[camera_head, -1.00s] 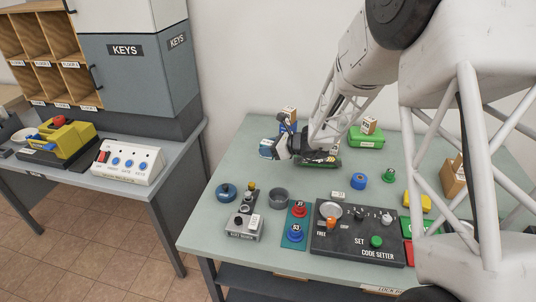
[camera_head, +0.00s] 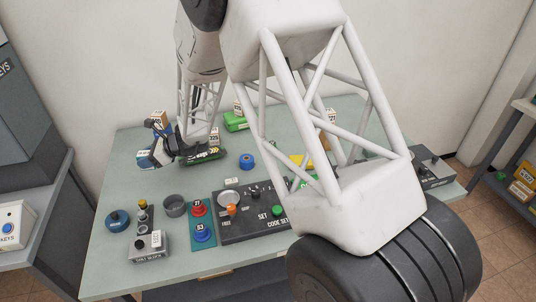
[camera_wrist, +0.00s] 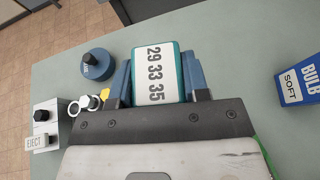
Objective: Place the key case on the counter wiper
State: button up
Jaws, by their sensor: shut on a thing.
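The case lies between the blue fingers in the wrist view. In the head view my gripper (camera_head: 152,156) is over the back left of the table, and the case is mostly hidden there by the fingers. I cannot tell which thing is the counter wiper.
A blue "BULB SOFT" box (camera_wrist: 298,80) stands right of the gripper. A round blue knob (camera_wrist: 96,64) and the grey eject device (camera_wrist: 45,125) are at left. The code setter (camera_head: 245,225) fills the front middle. Bare tabletop (camera_head: 115,190) shows at left.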

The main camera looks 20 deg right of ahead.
jog(key=s+d+m+t+h, duration=0.1)
jog(key=s+d+m+t, duration=0.1)
jog(key=d, duration=1.2)
jog(key=s+d+m+t, duration=0.1)
jog(key=s+d+t, duration=0.1)
jog(key=d, duration=1.3)
jog(key=s+d+m+t+h, duration=0.1)
jog(key=s+d+m, duration=0.1)
jog(key=s+d, duration=0.5)
jog(key=s+d+f+m+t+h, duration=0.1)
jog(key=s+d+m+t, duration=0.1)
jog(key=s+d, duration=0.6)
jog(key=shift+s+d+f+h, duration=0.25)
jog(key=shift+d+h, duration=0.05)
jog(key=shift+d, duration=2.7)
jog(key=w+d, duration=0.1)
jog(key=w, duration=0.4)
jog(key=w+d+f, duration=0.1)
jog(key=w, duration=0.4)
jog(key=w+d, duration=0.2)
jog(key=w, duration=0.3)
jog(key=shift+w+f, duration=0.25)
jog(key=shift+f, duration=0.1)
